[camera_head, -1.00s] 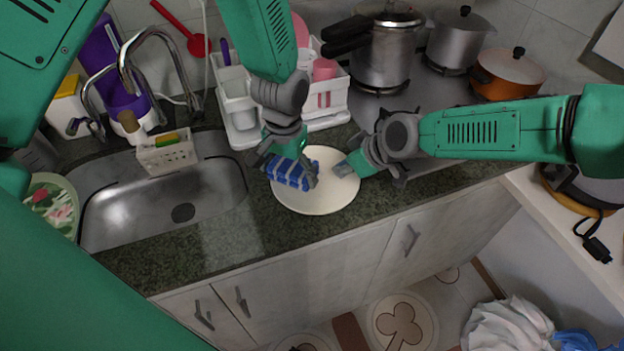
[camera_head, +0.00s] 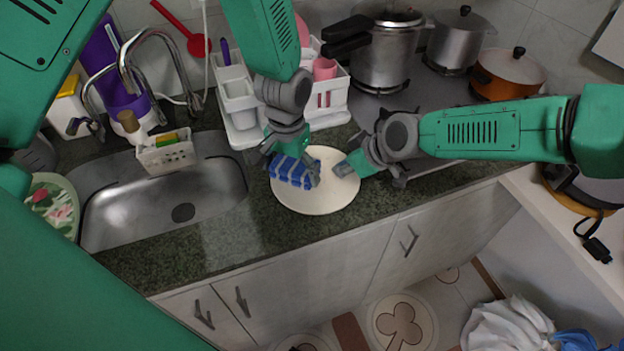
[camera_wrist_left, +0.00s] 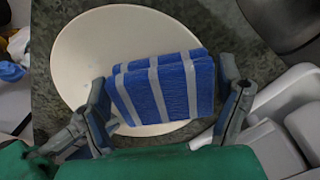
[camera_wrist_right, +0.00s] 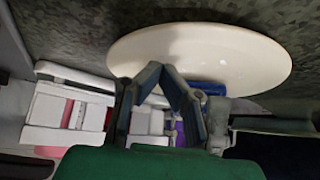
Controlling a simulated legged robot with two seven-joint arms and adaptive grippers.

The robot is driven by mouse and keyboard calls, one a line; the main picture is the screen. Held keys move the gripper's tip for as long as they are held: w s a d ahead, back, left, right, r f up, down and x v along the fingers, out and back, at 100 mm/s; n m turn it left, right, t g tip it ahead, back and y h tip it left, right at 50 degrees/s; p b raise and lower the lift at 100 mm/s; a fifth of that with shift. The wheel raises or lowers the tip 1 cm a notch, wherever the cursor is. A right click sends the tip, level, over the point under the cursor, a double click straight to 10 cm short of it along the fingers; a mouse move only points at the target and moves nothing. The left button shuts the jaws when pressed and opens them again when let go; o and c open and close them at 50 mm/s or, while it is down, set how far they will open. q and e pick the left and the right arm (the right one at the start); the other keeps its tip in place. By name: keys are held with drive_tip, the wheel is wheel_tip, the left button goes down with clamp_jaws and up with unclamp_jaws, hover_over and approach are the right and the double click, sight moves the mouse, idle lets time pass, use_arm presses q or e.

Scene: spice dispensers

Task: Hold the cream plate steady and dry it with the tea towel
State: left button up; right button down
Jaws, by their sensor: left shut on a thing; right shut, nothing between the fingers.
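The cream plate (camera_head: 325,200) lies on the dark stone counter, right of the sink. It also shows in the left wrist view (camera_wrist_left: 85,60) and the right wrist view (camera_wrist_right: 240,60). The tea towel (camera_head: 291,171), a folded blue cloth with pale stripes, is over the plate's left part; it also shows in the left wrist view (camera_wrist_left: 175,88). My left gripper (camera_head: 285,168) is shut on the towel, a finger at each end. My right gripper (camera_head: 345,170) is shut and empty at the plate's right side; whether it touches the plate is unclear.
The sink (camera_head: 160,205) is to the left. A white utensil rack (camera_head: 240,105) stands behind the plate. A stove with a pressure cooker (camera_head: 388,50) and an orange pot (camera_head: 507,78) is at the back right. The counter's front edge is close to the plate.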

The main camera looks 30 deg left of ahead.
sight(281, 191)
use_arm(q)
drive_tip(key=shift+w+r, duration=0.1)
drive_tip(key=shift+w, duration=1.7)
drive_tip(key=shift+s+a, duration=0.2)
drive_tip(key=shift+s, duration=1.6)
drive_tip(key=shift+s+a, duration=0.15)
drive_tip(key=shift+s, duration=1.55)
wheel_tip(281, 191, up, 7)
drive_tip(key=a, duration=1.1)
